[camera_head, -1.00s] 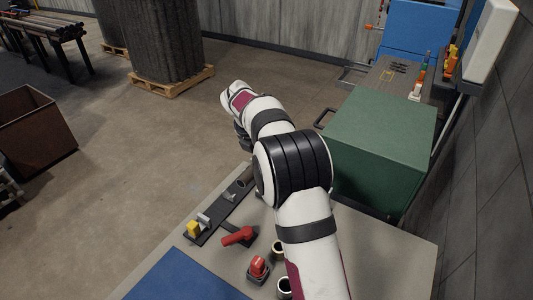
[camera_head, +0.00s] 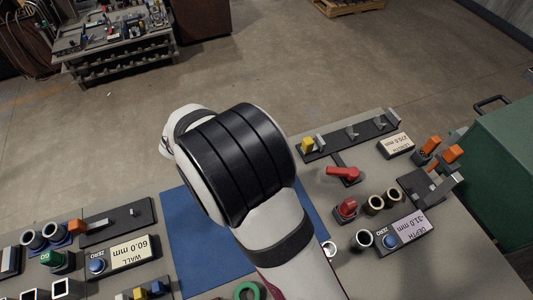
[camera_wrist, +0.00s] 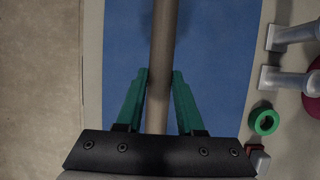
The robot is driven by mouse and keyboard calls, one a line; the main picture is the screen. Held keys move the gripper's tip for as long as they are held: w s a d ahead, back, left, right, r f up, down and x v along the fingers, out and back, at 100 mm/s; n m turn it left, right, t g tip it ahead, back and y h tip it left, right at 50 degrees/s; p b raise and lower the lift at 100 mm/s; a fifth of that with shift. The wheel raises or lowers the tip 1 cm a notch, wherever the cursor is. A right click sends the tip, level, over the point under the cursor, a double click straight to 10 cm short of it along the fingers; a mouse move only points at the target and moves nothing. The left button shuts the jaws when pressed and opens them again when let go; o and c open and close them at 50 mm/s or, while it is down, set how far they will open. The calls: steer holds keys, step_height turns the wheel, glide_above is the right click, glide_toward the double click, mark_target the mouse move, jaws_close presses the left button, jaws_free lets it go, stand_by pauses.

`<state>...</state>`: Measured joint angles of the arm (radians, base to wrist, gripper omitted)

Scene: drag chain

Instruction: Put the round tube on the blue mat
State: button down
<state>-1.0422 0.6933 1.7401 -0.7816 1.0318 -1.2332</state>
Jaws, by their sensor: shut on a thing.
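The round tube (camera_wrist: 164,35) is a long grey-brown rod in the wrist view, running from the top edge down between the green fingers. My gripper (camera_wrist: 160,75) is shut on it, one finger on each side. The blue mat (camera_wrist: 220,60) lies behind the tube in the wrist view; the gap between them cannot be judged. In the head view the blue mat (camera_head: 195,245) lies on the bench, partly covered by my arm. My gripper and the tube are hidden behind my arm there.
Right of the mat stand a red-handled clamp (camera_head: 344,174), short dark rings (camera_head: 376,204), a depth gauge (camera_head: 405,232) and a length gauge (camera_head: 350,135). Left are a wall gauge (camera_head: 125,255) and tube samples (camera_head: 55,231). A green ring (camera_wrist: 265,122) lies beside the mat.

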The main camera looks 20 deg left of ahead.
steer(key=shift+f, duration=0.1)
steer(key=shift+f, duration=2.5)
steer(key=shift+f, duration=0.6)
steer(key=shift+c, duration=2.2)
jaws_free()
steer(key=v, duration=1.5)
steer(key=shift+s+a+r, duration=0.1)
steer(key=shift+s+r, duration=0.05)
steer(key=shift+r, duration=0.25)
